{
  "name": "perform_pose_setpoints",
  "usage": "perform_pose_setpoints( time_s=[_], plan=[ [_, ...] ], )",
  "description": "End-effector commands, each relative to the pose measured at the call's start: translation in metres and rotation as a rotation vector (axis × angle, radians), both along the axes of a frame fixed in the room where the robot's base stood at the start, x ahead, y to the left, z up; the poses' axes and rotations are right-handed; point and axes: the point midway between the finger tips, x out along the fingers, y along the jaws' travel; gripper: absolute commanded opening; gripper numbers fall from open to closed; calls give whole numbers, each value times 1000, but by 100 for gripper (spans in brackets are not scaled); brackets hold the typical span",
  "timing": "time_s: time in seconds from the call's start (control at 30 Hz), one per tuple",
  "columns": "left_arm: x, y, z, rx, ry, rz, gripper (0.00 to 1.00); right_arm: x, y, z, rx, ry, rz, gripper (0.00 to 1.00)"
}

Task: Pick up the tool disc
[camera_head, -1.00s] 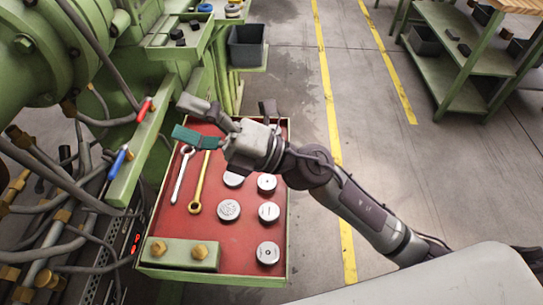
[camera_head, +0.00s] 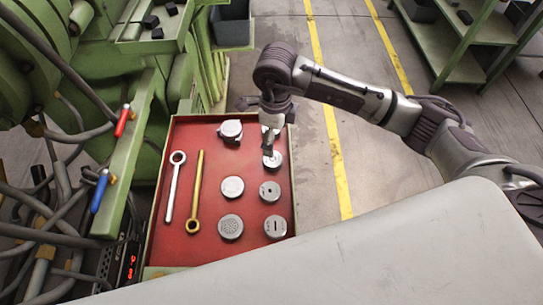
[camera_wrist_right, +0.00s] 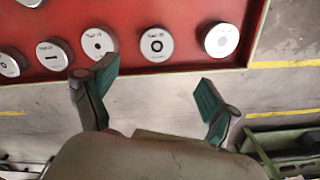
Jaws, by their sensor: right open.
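Several round grey metal discs lie on the red tray (camera_head: 180,245). One disc (camera_head: 232,187) lies mid-tray, with a slotted disc (camera_head: 275,227) and a perforated disc (camera_head: 230,227) nearer me. My right gripper (camera_head: 268,140) points down over the tray's far right part, and a disc (camera_head: 273,160) shows beside its tip, partly hidden. In the right wrist view my right gripper (camera_wrist_right: 158,88) is open and empty. Discs with small labels line the tray edge beyond its fingers: a ringed one (camera_wrist_right: 156,43) and a plainer one (camera_wrist_right: 221,40). My left gripper is out of view.
A silver spanner (camera_head: 173,185) and a yellow spanner (camera_head: 196,190) lie left of the discs. A green machine with hoses stands left. A green shelf (camera_head: 460,45) stands at the far right. Open floor with yellow lines lies right of the tray.

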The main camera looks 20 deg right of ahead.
Motion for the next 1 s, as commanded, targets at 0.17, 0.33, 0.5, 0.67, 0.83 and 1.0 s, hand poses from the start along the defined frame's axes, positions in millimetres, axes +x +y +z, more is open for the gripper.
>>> perform_pose_setpoints(
  time_s=[0.17, 0.33, 0.5, 0.67, 0.83, 1.0],
  plan=[
    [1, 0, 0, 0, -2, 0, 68, -1, 1, -31, 2, 2, -1, 87],
    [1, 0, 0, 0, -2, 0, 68, -1, 1, -43, 2, 0, 1, 87],
    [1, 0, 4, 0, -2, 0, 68, -5, 6, -63, 4, 5, 1, 87],
    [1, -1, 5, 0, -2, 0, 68, -5, 8, -86, 4, 1, 1, 87],
    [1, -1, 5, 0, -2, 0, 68, -5, 7, -94, 4, -1, 2, 87],
    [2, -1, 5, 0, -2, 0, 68, -5, 7, -94, 4, -1, 2, 87]
  ],
)
